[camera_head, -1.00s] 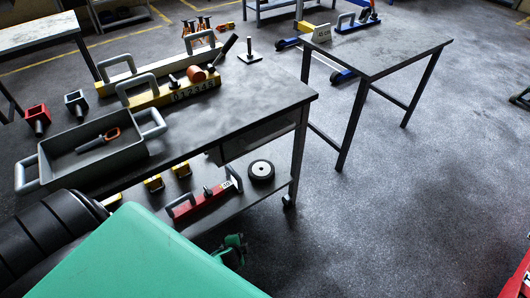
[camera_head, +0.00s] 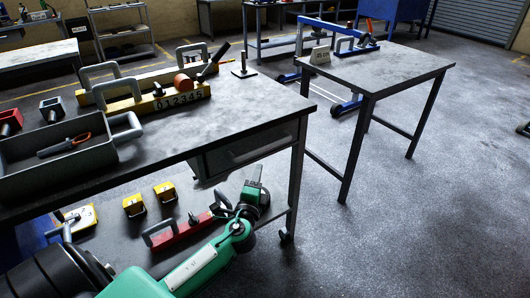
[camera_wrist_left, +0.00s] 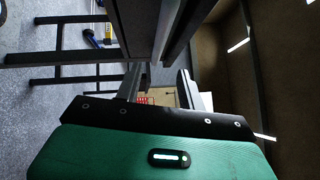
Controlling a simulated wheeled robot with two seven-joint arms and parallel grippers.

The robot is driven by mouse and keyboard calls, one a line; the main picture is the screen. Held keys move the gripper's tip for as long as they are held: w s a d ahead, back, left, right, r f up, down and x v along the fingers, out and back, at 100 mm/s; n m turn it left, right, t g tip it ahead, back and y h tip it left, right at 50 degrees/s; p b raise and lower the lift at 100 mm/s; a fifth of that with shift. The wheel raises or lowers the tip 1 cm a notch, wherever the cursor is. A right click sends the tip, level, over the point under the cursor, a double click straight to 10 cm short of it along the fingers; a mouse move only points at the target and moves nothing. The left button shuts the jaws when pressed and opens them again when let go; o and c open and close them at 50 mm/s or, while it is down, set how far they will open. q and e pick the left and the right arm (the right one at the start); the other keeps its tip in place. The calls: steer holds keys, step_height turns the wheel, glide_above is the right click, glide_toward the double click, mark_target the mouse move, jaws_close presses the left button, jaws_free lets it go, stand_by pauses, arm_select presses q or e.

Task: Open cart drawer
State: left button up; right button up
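The cart (camera_head: 215,105) has a grey top, and its closed-looking drawer (camera_head: 245,147) hangs under the right part of the top. A long recess or handle strip runs along the drawer front. My left gripper (camera_head: 257,172) is just below and in front of the drawer in the head view. In the left wrist view its two fingers (camera_wrist_left: 158,80) are spread apart with nothing clearly between them. A dark panel with a pale edge strip (camera_wrist_left: 172,35), perhaps the drawer front, lies just beyond the fingers. I cannot tell whether they touch. My right gripper is not in view.
A grey tray (camera_head: 60,160) with an orange-handled tool and a yellow numbered bar (camera_head: 150,105) lie on the cart top. The lower shelf holds a red bar (camera_head: 180,232) and yellow blocks (camera_head: 134,205). A second table (camera_head: 375,70) stands right. Floor in front is clear.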

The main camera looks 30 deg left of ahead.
mark_target(265, 148)
arm_select(q)
steer(key=x, duration=1.2)
steer(key=shift+w+a, duration=0.1)
steer(key=shift+w, duration=0.2)
jaws_close()
